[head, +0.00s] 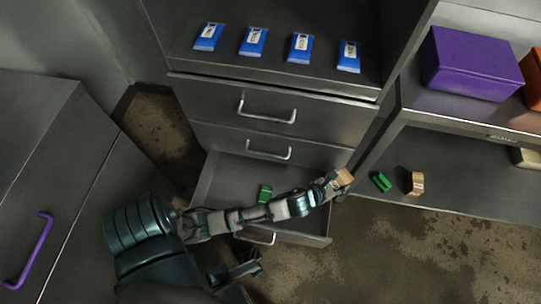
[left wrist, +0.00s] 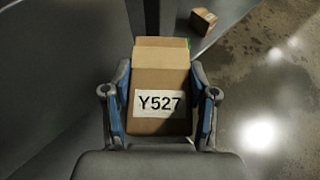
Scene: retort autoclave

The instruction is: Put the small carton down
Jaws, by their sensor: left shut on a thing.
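The small carton (left wrist: 160,88) is brown with a white label reading Y527. My left gripper (left wrist: 160,108) is shut on it, one finger on each side. In the head view the carton (head: 345,177) is at the end of my outstretched left arm, with the left gripper (head: 332,186) around it near the right front side of an open drawer (head: 222,187). I cannot tell whether the carton touches anything beneath it. A dark part of mine at the bottom of the head view may be my right gripper (head: 243,268); its fingers are unclear.
A green block (head: 265,194) lies in the open drawer. Another green block (head: 381,181) and a second brown carton (head: 416,183) are on the lower shelf at right. Several blue packs (head: 253,41) lie on the upper surface. A purple box (head: 472,62) stands at upper right.

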